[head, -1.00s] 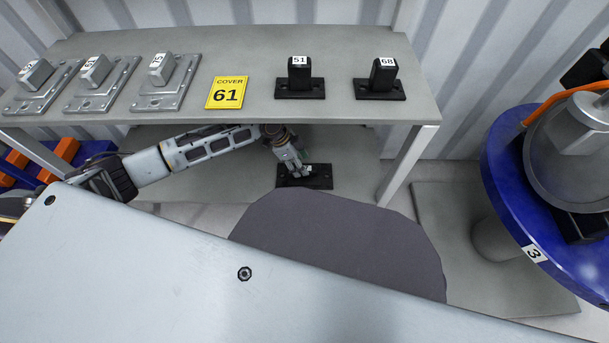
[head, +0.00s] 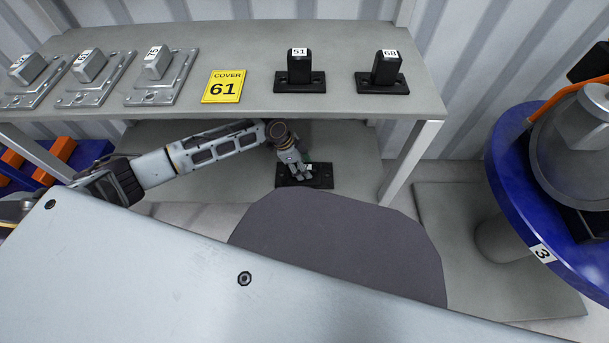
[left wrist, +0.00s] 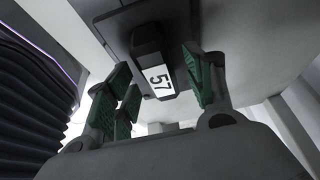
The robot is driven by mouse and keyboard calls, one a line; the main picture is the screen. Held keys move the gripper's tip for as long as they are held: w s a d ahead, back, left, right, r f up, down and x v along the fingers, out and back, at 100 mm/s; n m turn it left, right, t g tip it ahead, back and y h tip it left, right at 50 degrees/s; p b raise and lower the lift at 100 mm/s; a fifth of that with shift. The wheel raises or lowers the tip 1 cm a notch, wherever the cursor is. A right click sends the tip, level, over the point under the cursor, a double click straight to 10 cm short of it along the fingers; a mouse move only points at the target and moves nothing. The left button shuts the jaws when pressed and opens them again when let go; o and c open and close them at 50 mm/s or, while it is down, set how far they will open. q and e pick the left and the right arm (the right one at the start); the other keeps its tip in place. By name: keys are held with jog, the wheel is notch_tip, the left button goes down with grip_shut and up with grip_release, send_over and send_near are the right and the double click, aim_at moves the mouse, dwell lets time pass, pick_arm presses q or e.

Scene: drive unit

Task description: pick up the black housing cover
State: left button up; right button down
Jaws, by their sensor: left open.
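A black housing cover (head: 319,178) with a flat base plate lies on the lower shelf. Its upright block is largely hidden behind my gripper in the head view. In the left wrist view the cover's block (left wrist: 147,45) carries a white label that seems to read 57. My left gripper (head: 302,175) reaches under the upper shelf and is at the cover. Its green-padded fingers (left wrist: 165,88) are open, with the block between or just beyond them; contact cannot be told. Two more black covers, 51 (head: 299,70) and 68 (head: 385,72), stand on the upper shelf. My right gripper is out of view.
The upper shelf (head: 250,45) overhangs my left arm. A shelf leg (head: 408,165) stands right of the gripper. A blue round unit (head: 500,140) is at far right.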

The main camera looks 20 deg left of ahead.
pick_arm(q)
jog(key=shift+w+d+f+b, duration=0.1)
jog(key=shift+d+f+b, duration=0.2)
jog(key=shift+f, duration=0.35)
jog(key=shift+c, duration=0.2)
grip_shut()
